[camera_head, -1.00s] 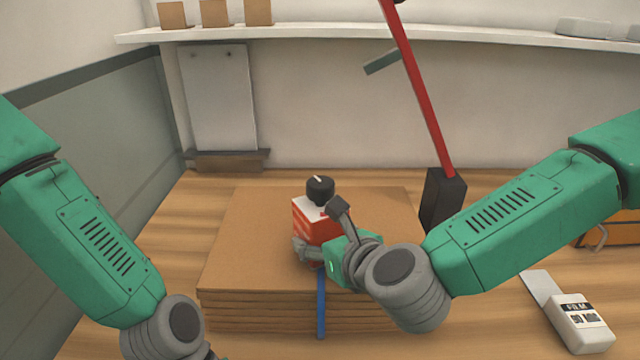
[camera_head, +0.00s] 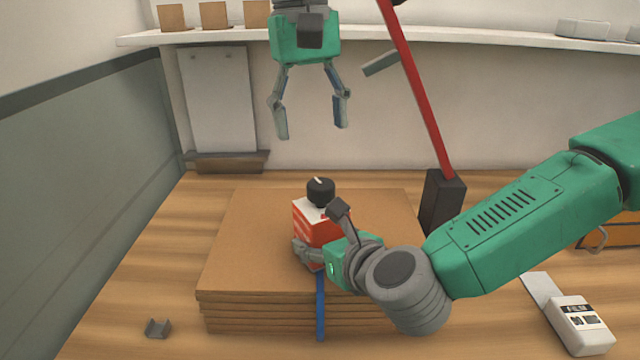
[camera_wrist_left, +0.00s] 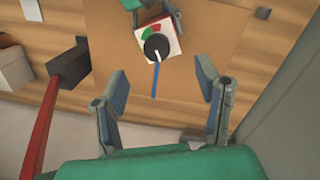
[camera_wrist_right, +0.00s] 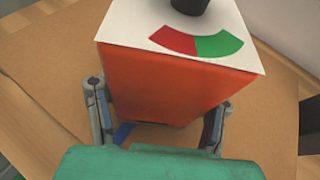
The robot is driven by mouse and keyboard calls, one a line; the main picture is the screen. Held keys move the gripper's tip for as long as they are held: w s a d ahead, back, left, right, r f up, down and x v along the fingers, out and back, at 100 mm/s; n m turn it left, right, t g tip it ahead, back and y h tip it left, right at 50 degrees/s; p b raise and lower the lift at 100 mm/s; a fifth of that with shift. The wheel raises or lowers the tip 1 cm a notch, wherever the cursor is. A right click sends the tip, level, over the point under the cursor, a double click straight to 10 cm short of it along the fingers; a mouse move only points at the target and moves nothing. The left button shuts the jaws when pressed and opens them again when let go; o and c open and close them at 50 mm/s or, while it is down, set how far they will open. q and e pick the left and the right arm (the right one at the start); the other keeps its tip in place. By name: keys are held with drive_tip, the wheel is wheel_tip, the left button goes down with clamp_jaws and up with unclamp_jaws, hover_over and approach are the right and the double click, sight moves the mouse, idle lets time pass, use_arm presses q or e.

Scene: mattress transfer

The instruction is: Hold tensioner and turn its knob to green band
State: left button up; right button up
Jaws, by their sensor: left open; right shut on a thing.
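The tensioner, a red box with a white top (camera_head: 311,208), stands on a stack of brown boards (camera_head: 245,235). Its black knob (camera_head: 320,191) has a white mark. In the left wrist view the mark on the knob (camera_wrist_left: 157,47) appears to point away from the coloured bands. In the right wrist view the top carries a red band (camera_wrist_right: 174,40) and a green band (camera_wrist_right: 218,45); the knob is cut off. My right gripper (camera_head: 318,229) is shut on the tensioner's body. My left gripper (camera_head: 311,131) is open and empty, pointing down, raised above and beyond the tensioner.
A blue strap (camera_head: 320,305) hangs over the stack's front edge. A black block (camera_head: 442,203) with a leaning red bar (camera_head: 418,90) stands right of the stack. A white packet (camera_head: 578,322) lies front right, a small grey bracket (camera_head: 157,328) front left. A shelf (camera_head: 360,38) runs behind.

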sight(318, 183)
use_arm(q)
drive_tip(key=shift+t, duration=0.3)
drive_tip(key=f, duration=0.6)
drive_tip(key=w+d+f, duration=0.1)
drive_tip(key=f, duration=0.3)
drive_tip(key=shift+d+f, duration=0.25)
drive_tip(key=shift+f, duration=0.2)
drive_tip(key=shift+a, duration=0.2)
drive_tip(key=shift+a, duration=0.15)
drive_tip(key=c, duration=1.1)
